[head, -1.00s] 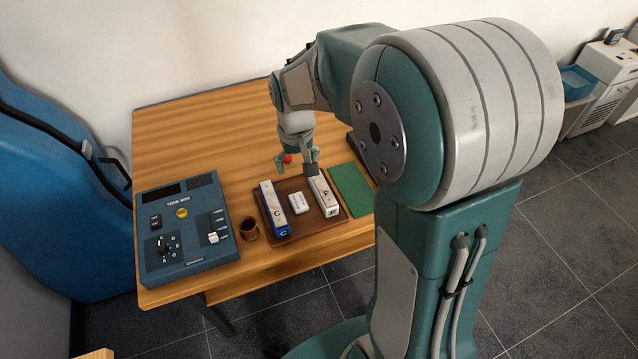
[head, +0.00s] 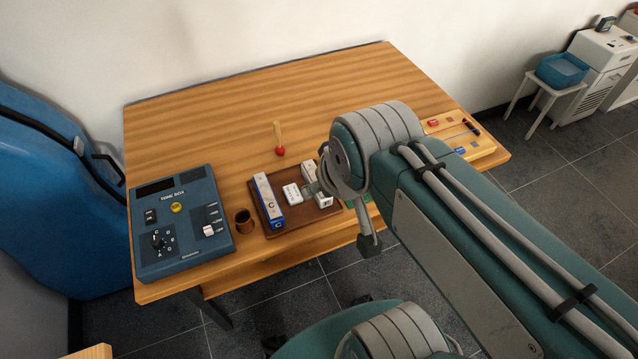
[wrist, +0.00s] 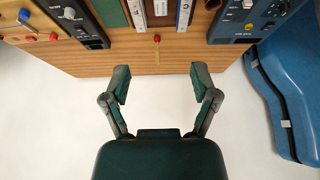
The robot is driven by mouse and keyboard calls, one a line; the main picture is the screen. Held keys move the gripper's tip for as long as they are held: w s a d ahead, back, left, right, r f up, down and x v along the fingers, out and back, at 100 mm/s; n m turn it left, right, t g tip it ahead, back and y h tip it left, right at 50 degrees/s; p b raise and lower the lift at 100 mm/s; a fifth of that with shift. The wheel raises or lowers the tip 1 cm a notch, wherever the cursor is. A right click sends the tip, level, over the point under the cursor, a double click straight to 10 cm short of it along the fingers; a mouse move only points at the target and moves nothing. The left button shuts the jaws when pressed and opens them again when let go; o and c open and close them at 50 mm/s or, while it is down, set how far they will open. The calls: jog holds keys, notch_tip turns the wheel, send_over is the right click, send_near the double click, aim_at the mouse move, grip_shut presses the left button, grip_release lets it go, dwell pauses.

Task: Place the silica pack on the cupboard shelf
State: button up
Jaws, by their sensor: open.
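The silica pack, seemingly the small white pack (head: 292,193), lies in the brown tray (head: 290,234) between two long white boxes in the head view. My gripper (wrist: 161,84) is open, with nothing between its fingers in the wrist view. No cupboard shelf can be made out in these frames.
A box marked C (head: 268,202) and a second white box (head: 311,180) flank the pack. A brown cup (head: 244,222) and blue tone box (head: 181,226) stand left. A red-headed mallet (head: 280,152) lies behind the tray. The table's back is largely clear.

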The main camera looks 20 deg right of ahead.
jog(key=w+f+g, duration=0.1)
jog(key=w+f, duration=0.5)
jog(key=w, duration=0.4)
jog(key=g, duration=0.1)
send_near(293, 193)
jog(key=x, duration=0.9)
jog(key=shift+w+f, duration=0.1)
jog(key=shift+g, duration=0.3)
jog(key=c, duration=0.6)
jog(key=shift+o, duration=0.2)
